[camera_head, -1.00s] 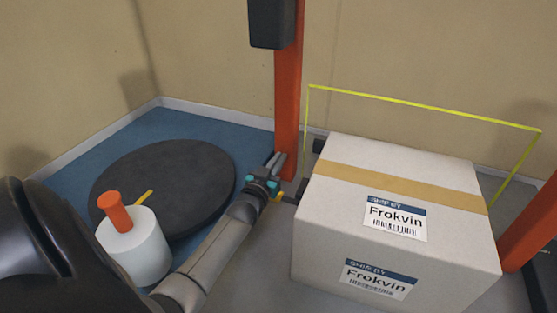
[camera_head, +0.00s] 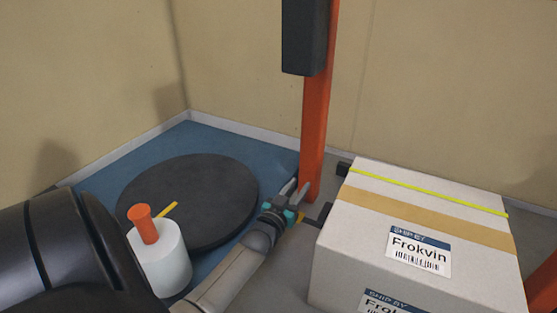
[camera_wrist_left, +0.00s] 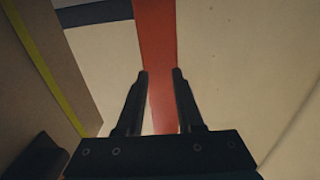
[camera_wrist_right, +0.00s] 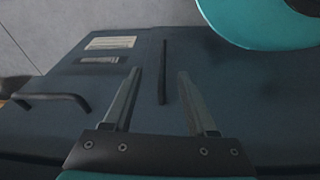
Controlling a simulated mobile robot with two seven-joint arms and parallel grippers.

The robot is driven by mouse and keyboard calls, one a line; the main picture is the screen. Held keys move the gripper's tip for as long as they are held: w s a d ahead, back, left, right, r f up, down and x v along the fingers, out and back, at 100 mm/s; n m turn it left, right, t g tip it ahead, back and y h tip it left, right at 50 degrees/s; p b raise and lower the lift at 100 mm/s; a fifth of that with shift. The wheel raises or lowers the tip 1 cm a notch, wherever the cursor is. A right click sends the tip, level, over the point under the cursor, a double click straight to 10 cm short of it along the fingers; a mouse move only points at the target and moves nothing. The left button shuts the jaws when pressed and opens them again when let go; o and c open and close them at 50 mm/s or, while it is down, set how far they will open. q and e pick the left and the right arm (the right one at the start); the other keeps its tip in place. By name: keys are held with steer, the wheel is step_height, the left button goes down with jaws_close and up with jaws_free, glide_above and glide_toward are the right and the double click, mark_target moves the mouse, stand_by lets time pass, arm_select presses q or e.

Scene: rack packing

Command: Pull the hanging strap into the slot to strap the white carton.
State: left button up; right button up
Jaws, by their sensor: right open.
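The white carton (camera_head: 345,245) stands at the right with tan tape and "Frokvin" labels. The yellow-green strap (camera_head: 430,192) runs straight across its top near the back edge; it also shows as a band down the carton side in the left wrist view (camera_wrist_left: 45,75). My left gripper (camera_head: 298,190) is left of the carton, near the foot of the orange post; its fingers are apart with nothing between them. A small yellow piece shows beside it; I cannot tell what it is. The slot is not clearly visible. My right gripper (camera_wrist_right: 160,74) is open and empty.
The orange post (camera_head: 317,120) carries a dark box (camera_head: 304,38). A black disc (camera_head: 195,190) lies on blue flooring, with a white cylinder (camera_head: 165,265) and orange handle in front. Dark blocks stick out beside the carton. My right gripper faces a dark panelled surface (camera_wrist_right: 230,85).

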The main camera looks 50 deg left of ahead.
arm_select(q)
steer(key=p+v, duration=0.4)
steer(key=v, duration=0.8)
steer(key=shift+s, duration=0.2)
arm_select(e)
steer(key=s+d+f, duration=0.3)
steer(key=s+f, duration=0.2)
steer(key=f, duration=0.2)
steer(key=shift+d, duration=0.35)
steer(key=shift+f, duration=0.1)
